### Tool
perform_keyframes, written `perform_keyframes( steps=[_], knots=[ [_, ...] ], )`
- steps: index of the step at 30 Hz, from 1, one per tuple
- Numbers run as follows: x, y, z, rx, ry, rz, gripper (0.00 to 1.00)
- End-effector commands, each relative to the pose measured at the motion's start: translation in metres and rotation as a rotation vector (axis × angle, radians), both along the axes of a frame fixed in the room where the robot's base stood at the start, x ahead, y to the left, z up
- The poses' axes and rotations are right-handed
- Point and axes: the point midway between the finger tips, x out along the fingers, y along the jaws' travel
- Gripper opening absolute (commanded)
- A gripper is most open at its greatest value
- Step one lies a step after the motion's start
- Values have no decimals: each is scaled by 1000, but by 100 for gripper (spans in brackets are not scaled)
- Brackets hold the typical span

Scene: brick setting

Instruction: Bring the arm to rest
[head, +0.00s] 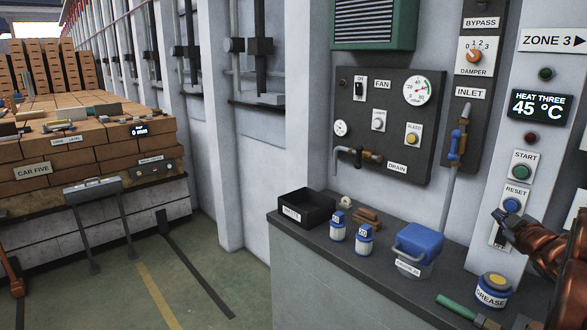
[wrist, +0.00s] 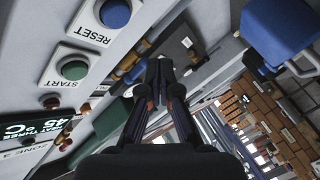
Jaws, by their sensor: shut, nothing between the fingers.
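My gripper (head: 502,219) is at the right of the head view, in front of the panel beside the blue RESET button (head: 512,205). It is shut and empty. In the wrist view its closed fingers (wrist: 160,75) point away from the camera, and the RESET button (wrist: 115,12) and green START button (wrist: 74,69) are at the upper left. My copper-coloured arm comes in from the right edge of the head view. In the head view the fingertips look close to the RESET panel; I cannot tell whether they touch it.
Below is a dark counter (head: 345,262) with a GREASE tin (head: 493,289), a blue-lidded tub (head: 418,247), two small bottles (head: 338,226) and a black tray (head: 305,208). A HEAT THREE display (head: 540,107) reads 45 °C. Open floor (head: 195,285) lies left of the counter, before a brick-loaded car (head: 90,150).

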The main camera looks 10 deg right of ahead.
Motion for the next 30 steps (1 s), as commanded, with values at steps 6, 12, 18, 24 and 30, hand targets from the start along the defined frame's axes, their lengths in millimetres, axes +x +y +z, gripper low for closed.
perform_keyframes(
  steps=[6, 12, 18, 24, 30],
  knots=[
    [-4, 33, -6, 98, 124, -174, 0],
    [-31, 75, -24, 220, 256, -319, 0],
    [-73, 134, -54, 364, 420, -429, 0],
    [-133, 208, -89, 506, 626, -505, 0],
    [-210, 291, -120, 631, 873, -542, 0]
  ],
)
